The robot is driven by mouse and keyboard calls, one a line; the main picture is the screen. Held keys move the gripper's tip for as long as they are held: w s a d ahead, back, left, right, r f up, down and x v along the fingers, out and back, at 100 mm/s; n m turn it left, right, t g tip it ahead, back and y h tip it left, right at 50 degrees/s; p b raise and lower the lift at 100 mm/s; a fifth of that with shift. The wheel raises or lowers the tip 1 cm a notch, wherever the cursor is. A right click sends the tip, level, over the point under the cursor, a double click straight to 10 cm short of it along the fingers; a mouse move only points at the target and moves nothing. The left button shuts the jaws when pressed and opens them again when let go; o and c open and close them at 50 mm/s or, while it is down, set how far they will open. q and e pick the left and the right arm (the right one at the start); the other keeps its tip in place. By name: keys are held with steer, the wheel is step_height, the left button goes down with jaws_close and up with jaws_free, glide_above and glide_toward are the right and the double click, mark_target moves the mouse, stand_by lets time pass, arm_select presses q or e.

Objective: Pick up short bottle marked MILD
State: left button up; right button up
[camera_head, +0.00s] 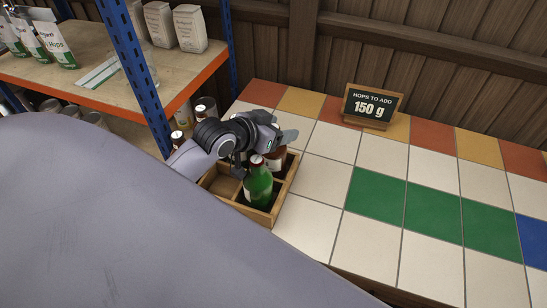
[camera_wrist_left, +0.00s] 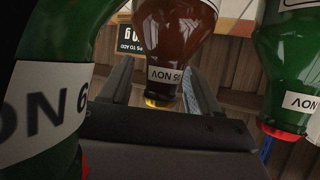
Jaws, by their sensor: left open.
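A wooden crate (camera_head: 288,187) with compartments stands at the left end of the tiled counter. A green bottle (camera_head: 258,186) with a red cap stands in its front part. A brown bottle (camera_head: 278,160) stands behind it, partly hidden by my left gripper (camera_head: 272,148). The left wrist view, upside down, shows the brown bottle (camera_wrist_left: 176,40) with its yellow cap between the open fingers (camera_wrist_left: 160,92). Green bottles flank it at the left (camera_wrist_left: 48,70) and right (camera_wrist_left: 297,75). I cannot read MILD on any label. My right gripper is out of view.
A sign reading "HOPS TO ADD 150 g" (camera_head: 371,105) stands at the back of the counter. A shelf (camera_head: 190,68) with bags and a blue post (camera_head: 140,75) is close on the left. The counter right of the crate is clear.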

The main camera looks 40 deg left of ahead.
arm_select(q)
jaws_close()
stand_by(1.1)
steer(key=shift+r, duration=0.15)
